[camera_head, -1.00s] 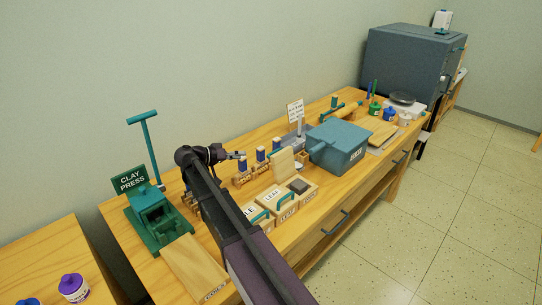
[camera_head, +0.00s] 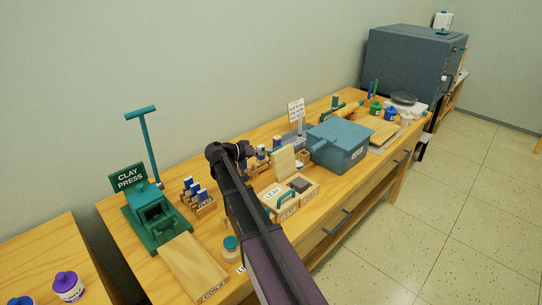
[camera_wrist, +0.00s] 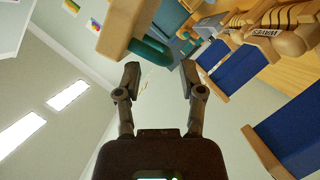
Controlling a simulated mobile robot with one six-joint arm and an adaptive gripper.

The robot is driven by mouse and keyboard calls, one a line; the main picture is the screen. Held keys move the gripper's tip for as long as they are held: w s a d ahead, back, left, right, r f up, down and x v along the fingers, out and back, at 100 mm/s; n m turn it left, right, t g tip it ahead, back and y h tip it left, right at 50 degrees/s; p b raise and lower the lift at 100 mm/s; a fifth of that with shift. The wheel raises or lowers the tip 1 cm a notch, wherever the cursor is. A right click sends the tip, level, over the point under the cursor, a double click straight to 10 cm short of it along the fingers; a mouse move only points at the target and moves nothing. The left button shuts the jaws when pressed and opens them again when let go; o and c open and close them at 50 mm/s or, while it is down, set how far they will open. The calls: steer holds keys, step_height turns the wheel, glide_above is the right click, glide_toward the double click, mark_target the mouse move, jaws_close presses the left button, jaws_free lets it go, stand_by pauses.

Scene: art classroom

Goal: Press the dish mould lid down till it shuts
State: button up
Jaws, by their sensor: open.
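The open mould (camera_head: 301,186), a pale wooden box with a dark inset, stands on the bench; its label is too small to read, so I cannot confirm it is the dish mould. Its pale lid (camera_head: 284,160) stands upright at its back. My gripper (camera_head: 272,150) is left of the raised lid, in the air, partly lost among the things behind it. In the wrist view my gripper (camera_wrist: 161,72) is open with nothing between its fingers. A pale wooden piece with a teal handle (camera_wrist: 148,50), likely the lid, is just beyond the fingertips.
A closed LEAF mould (camera_head: 285,204) adjoins the open one. A blue-grey box (camera_head: 338,146) stands close on the right. Small blue-and-wood pieces in holders (camera_head: 197,195) stand at the left.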

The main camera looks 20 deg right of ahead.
steer(key=shift+b+x, duration=0.3)
steer(key=shift+x, duration=1.45)
jaws_close()
steer(key=shift+a, duration=0.15)
